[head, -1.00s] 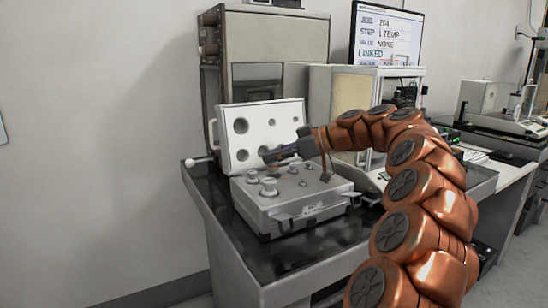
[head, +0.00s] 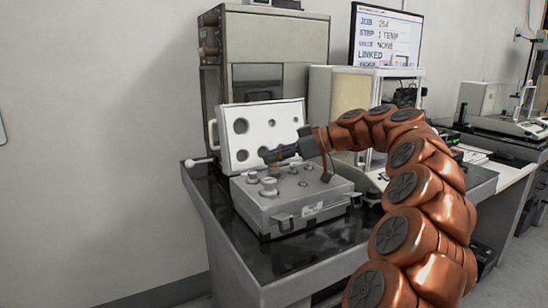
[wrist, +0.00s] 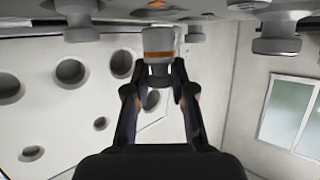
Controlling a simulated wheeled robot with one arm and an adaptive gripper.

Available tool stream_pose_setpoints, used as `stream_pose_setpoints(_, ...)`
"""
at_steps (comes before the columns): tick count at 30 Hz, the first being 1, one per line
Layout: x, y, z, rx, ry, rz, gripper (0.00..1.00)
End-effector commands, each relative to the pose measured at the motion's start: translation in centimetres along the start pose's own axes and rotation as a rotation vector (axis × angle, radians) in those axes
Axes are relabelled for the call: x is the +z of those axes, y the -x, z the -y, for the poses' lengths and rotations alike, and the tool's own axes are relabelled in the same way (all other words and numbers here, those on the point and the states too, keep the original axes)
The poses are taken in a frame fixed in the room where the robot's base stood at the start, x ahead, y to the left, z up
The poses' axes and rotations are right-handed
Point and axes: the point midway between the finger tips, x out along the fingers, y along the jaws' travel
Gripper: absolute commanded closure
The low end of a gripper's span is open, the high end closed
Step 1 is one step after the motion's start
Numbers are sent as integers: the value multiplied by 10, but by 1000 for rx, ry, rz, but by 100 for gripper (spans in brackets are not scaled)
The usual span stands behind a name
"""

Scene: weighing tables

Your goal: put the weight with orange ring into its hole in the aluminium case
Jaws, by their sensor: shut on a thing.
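The weight with orange ring (wrist: 158,42) is a grey metal cylinder with an orange band, between the two fingertips of my gripper (wrist: 160,72) in the wrist view. My gripper is shut on it. In the head view my gripper (head: 270,156) is over the back part of the open aluminium case (head: 285,215), in front of its raised lid (head: 262,115). The held weight is too small to make out there. The hole for it is hidden or cannot be told apart. Whether the weight's end touches the case is unclear.
Several other weights stand in the case, among them a large one (head: 269,187) at the front left; a knobbed weight (wrist: 277,32) is close on the right in the wrist view. A glass-sided balance (head: 378,100) and a monitor (head: 388,35) stand behind. The black tabletop (head: 300,255) before the case is clear.

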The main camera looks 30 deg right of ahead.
Motion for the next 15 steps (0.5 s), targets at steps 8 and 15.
stream_pose_setpoints(8, 13, 0, -3, 0, -17, 13, 100)
stream_pose_setpoints(15, 14, 0, -4, 2, -16, 13, 73)
